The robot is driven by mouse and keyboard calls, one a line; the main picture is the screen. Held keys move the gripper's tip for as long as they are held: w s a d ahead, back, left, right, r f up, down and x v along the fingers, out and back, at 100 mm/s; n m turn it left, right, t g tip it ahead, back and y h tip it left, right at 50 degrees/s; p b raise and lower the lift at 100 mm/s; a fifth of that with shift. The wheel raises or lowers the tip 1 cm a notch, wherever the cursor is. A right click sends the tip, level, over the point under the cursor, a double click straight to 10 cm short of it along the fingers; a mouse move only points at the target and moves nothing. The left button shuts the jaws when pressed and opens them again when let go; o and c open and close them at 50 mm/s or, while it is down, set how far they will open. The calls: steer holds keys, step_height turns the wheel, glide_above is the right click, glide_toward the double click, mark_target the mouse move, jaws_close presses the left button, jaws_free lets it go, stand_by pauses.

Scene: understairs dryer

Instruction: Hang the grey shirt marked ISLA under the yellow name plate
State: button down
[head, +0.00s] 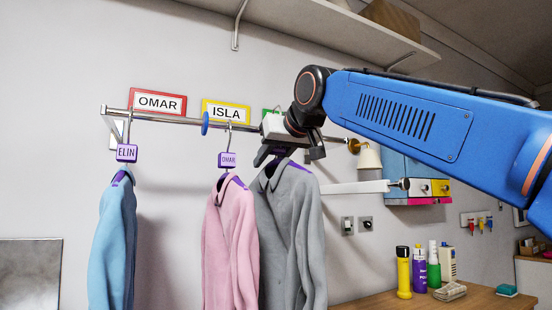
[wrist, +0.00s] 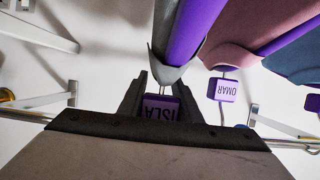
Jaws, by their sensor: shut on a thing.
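The grey shirt (head: 290,235) hangs upright below my gripper (head: 289,155), right of the pink shirt. In the wrist view, its purple tag marked ISLA (wrist: 161,107) sits between the two fingers, and my gripper is shut on it. The shirt's collar (wrist: 172,72) shows just beyond the fingertips. My gripper hides the shirt's hook, so I cannot tell whether it rests on the rail. The yellow name plate marked ISLA (head: 226,113) is on the wall above the rail (head: 175,118), left of my gripper.
The pink shirt (head: 230,245), tagged OMAR (head: 227,160), hangs below the yellow plate. A blue shirt (head: 113,245), tagged ELIN (head: 126,153), hangs near the red OMAR plate (head: 157,103). A blue ring (head: 205,123) sits on the rail. A green plate is mostly hidden. Bottles (head: 404,272) stand on the worktop.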

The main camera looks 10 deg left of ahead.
steer(key=shift+w+a, duration=0.5)
steer(key=shift+w, duration=0.25)
steer(key=shift+w+a, duration=0.55)
steer(key=shift+w, duration=0.25)
steer(key=shift+w+a, duration=0.5)
steer(key=shift+w, duration=0.25)
steer(key=shift+w+a+f, duration=0.1)
steer(key=shift+w+a, duration=0.15)
steer(key=shift+w, duration=0.1)
steer(key=shift+f, duration=1.3)
steer(key=c, duration=1.2)
jaws_free()
steer(key=shift+s+d, duration=0.1)
steer(key=v, duration=1.7)
steer(key=shift+s+r, duration=0.1)
